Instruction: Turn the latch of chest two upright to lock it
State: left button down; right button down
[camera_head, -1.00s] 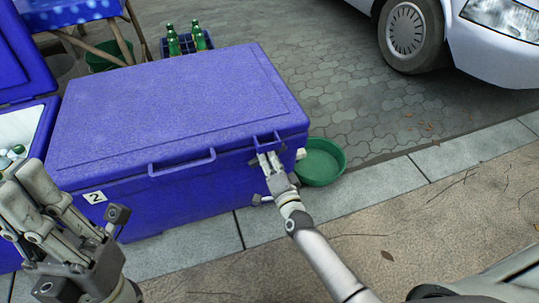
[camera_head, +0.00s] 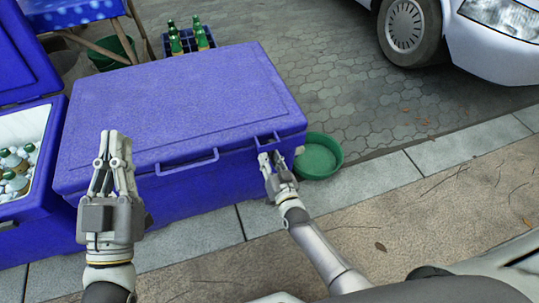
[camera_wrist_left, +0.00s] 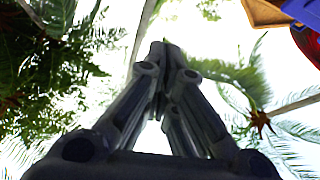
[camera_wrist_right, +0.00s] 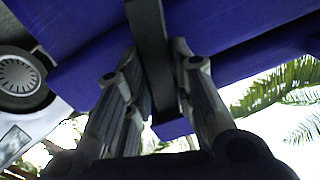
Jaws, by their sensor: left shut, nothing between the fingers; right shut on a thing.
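Chest two (camera_head: 180,105) is a closed blue cooler box in the middle of the head view. Its number label is hidden behind my left gripper. My right gripper (camera_head: 269,158) is at the right end of the chest's front, just below the lid edge. In the right wrist view its fingers (camera_wrist_right: 158,85) are shut on a dark grey bar, the latch (camera_wrist_right: 148,35), against the blue chest. The fingers mostly hide the latch in the head view. My left gripper (camera_head: 115,140) points up in front of the chest's left part, shut and empty; its fingers also meet in the left wrist view (camera_wrist_left: 163,50).
An open blue chest (camera_head: 50,155) with bottles (camera_head: 15,165) stands at the left. A green basin (camera_head: 320,157) sits by chest two's right end. A crate of green bottles (camera_head: 190,40) is behind. A white car (camera_head: 490,45) stands at back right. The pavement in front is clear.

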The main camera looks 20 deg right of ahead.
pick_arm(q)
jog(key=shift+w+a+f+g+y+p, duration=0.15)
jog(key=shift+w+f+g+y, duration=0.1)
jog(key=shift+f+g, duration=0.45)
jog(key=shift+w+f+g+y+p, duration=0.2)
jog(key=shift+f+g, duration=0.15)
jog(key=shift+f, duration=0.65)
jog(key=shift+w+a+f+g+y+p, duration=0.15)
jog(key=shift+w+f+g, duration=0.1)
jog(key=shift+f+g, duration=0.45)
pick_arm(e)
jog(key=shift+f+n, duration=0.1)
jog(key=shift+n, duration=1.6)
pick_arm(q)
jog(key=shift+d+f, duration=0.1)
jog(key=shift+f, duration=0.1)
pick_arm(e)
jog(key=c, duration=1.2)
grip_release()
jog(key=shift+c, duration=0.2)
jog(key=s, duration=1.2)
jog(key=shift+d, duration=0.2)
